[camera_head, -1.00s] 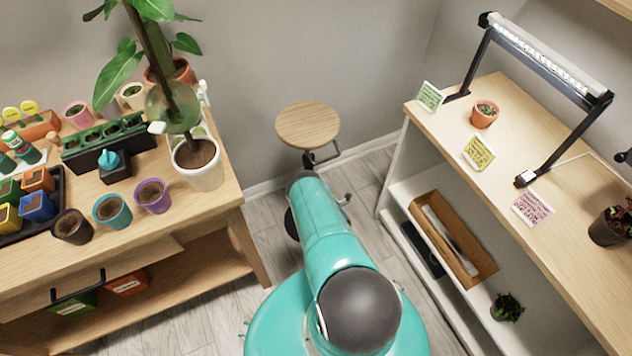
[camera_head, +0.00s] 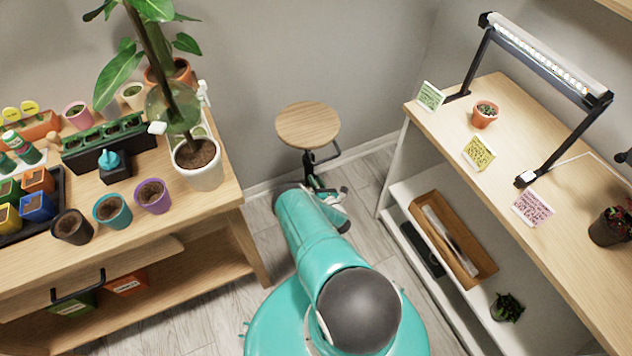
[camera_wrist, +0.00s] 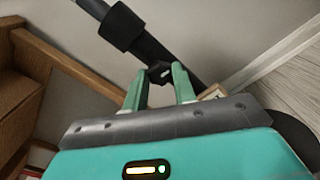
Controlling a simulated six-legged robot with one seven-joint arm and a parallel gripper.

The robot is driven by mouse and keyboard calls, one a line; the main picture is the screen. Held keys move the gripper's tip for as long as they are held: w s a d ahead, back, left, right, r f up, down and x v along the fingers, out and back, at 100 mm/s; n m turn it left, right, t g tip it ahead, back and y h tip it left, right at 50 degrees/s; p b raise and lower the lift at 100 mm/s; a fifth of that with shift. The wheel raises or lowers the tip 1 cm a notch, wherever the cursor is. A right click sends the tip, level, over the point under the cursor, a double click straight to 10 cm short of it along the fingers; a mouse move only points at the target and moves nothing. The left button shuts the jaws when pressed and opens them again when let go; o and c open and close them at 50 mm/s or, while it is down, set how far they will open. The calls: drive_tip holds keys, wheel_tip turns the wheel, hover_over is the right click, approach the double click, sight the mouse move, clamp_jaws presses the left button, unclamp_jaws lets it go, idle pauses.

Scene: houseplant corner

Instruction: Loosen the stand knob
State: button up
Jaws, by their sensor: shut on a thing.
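The stand (camera_head: 308,126) has a round wooden top on a dark post and stands on the floor between the two benches. In the wrist view its dark post (camera_wrist: 156,51), with a thicker black collar, runs diagonally. The small black knob (camera_wrist: 158,72) sits at the side of the post. My gripper (camera_wrist: 160,76) is shut on the knob, with one pale green finger on each side of it. In the head view my arm covers the lower part of the stand, and the knob is too small to make out there.
A potting bench (camera_head: 235,198) with pots and a tall plant is on the left. A shelf unit (camera_head: 455,112) with a grow lamp (camera_head: 545,55) is on the right. In the wrist view a wooden edge lies close on the left and the wall is behind the post.

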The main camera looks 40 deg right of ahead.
drive_tip(key=shift+s+d+n, duration=0.1)
drive_tip(key=shift+n, duration=0.5)
drive_tip(key=o, duration=1)
drive_tip(key=v, duration=1.3)
drive_tip(key=shift+s+a, duration=0.2)
drive_tip(key=shift+s, duration=0.15)
